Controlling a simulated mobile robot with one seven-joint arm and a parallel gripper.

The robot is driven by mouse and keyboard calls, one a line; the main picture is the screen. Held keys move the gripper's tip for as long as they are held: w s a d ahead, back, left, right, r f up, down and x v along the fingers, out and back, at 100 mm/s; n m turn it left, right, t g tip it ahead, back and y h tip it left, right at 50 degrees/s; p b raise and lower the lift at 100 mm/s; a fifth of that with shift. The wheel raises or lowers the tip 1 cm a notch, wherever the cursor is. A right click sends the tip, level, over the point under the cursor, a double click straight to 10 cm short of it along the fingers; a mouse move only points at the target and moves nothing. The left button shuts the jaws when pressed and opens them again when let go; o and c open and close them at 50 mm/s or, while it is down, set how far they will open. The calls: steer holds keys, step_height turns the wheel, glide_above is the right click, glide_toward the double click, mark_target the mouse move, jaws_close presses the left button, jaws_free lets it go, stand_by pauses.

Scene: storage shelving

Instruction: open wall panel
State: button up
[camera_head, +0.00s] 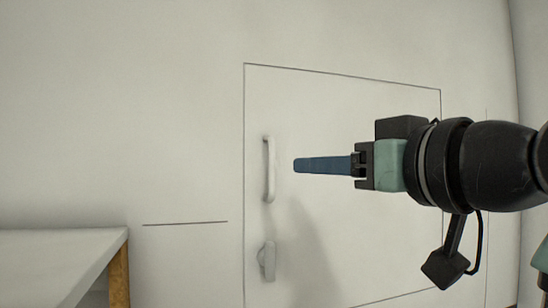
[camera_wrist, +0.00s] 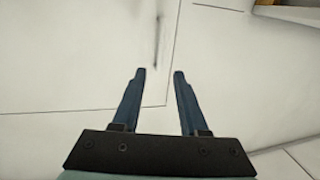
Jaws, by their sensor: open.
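The white wall panel (camera_head: 345,105) is set flush in the white wall, outlined by thin dark seams, and looks closed. A pale vertical bar handle (camera_head: 269,168) is near its left edge. A small pale latch-like fitting (camera_head: 267,262) is below the handle. My gripper (camera_head: 296,165) points left, with its blue fingertips just right of the handle in the picture and visibly apart from it. In the wrist view my gripper (camera_wrist: 160,73) shows two blue fingers spread with nothing between them. A thin grey streak ahead of the fingers there is too blurred to identify.
A white-topped table (camera_head: 60,250) with a wooden leg (camera_head: 119,272) stands at the lower left. A short dark seam (camera_head: 185,223) runs along the wall between table and panel. The wall around the panel is bare. A wall corner is at the far right.

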mark_target(274, 165)
steer(key=p+x, duration=0.6)
steer(key=x, duration=0.4)
steer(key=shift+w+a, duration=0.2)
steer(key=shift+w, duration=0.15)
steer(key=shift+w+a+f, duration=0.1)
steer(key=shift+w+a, duration=0.15)
steer(key=shift+w, duration=0.15)
jaws_close()
stand_by(0.5)
